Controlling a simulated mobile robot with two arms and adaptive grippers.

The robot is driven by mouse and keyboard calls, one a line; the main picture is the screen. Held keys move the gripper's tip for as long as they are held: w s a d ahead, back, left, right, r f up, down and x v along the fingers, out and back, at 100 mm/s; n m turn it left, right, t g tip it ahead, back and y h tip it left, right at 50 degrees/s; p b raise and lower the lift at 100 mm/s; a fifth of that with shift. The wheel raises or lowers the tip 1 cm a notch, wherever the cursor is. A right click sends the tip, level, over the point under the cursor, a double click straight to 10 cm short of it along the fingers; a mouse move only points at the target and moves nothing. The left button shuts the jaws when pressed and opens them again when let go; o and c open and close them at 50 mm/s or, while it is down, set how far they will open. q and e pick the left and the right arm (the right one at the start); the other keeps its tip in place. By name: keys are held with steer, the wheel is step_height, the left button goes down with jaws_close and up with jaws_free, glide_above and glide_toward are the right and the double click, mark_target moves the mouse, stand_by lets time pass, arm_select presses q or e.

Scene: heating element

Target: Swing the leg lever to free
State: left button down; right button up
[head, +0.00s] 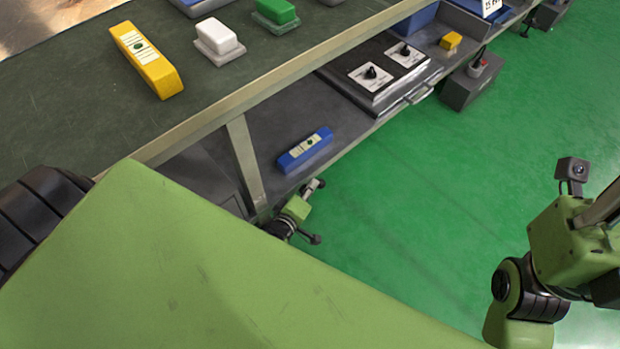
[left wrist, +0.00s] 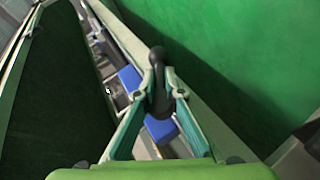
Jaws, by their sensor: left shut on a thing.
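In the left wrist view, a dark lever (left wrist: 158,90) with a rounded knob end stands between the two teal fingers of my left gripper (left wrist: 162,93). The fingers are closed on it from both sides. In the head view, a small part of my left gripper (head: 297,208) shows low beside the table leg (head: 247,165), past my large green arm link. That link hides much of the area around it. At the right of the head view my right arm shows, but its fingertips do not.
A blue block (head: 304,150) lies on the lower shelf (head: 262,130) near the leg. Panels with black knobs (head: 372,74) sit farther along. A yellow block (head: 146,60) and a white block (head: 217,37) rest on the upper table. Green floor (head: 420,190) is open to the right.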

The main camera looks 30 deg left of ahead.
arm_select(q)
steer(key=shift+w+r, duration=0.1)
steer(key=c, duration=2.1)
jaws_free()
steer(key=shift+c, duration=0.2)
steer(key=shift+s, duration=0.4)
steer(key=v, duration=1.1)
steer(key=shift+r, duration=0.2)
